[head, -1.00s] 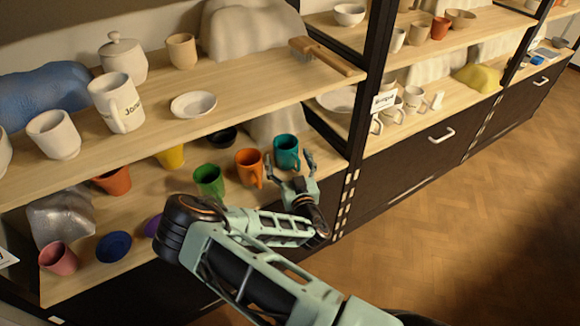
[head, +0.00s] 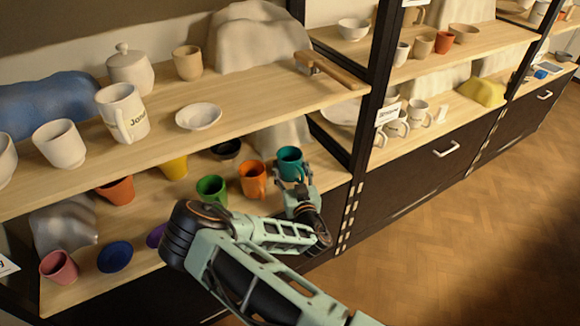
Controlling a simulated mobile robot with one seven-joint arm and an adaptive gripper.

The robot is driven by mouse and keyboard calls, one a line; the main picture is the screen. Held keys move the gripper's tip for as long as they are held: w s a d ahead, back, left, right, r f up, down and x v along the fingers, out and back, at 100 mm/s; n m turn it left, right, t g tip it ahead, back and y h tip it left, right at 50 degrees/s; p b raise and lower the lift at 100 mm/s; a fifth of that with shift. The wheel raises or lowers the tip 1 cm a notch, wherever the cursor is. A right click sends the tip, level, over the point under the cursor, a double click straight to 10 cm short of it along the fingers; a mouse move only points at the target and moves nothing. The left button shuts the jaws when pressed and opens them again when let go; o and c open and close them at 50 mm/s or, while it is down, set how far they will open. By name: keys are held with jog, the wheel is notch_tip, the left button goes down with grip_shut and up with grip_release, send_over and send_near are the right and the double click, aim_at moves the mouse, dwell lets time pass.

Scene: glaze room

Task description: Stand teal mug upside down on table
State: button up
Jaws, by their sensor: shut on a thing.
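The teal mug (head: 290,161) stands upright, mouth up, on the lower shelf board, near its right end. My gripper (head: 293,182) is at the near side of the mug, with its fingers shut on it. The fingers partly cover the lower part of the mug, so the exact contact and the mug's base are hidden. No table can be made out in the head view.
An orange mug (head: 252,179) stands close to the left, with a green mug (head: 211,190) beyond it. The upper shelf (head: 255,112) overhangs behind and left. A dark shelf post (head: 366,130) rises on the right. The wooden floor (head: 450,230) looks clear.

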jog(key=shift+r+p, duration=1.05)
jog(key=shift+r, duration=0.25)
jog(key=p+v, duration=0.1)
jog(key=v, duration=1.3)
jog(key=shift+p, duration=0.35)
jog(key=shift+s, duration=0.1)
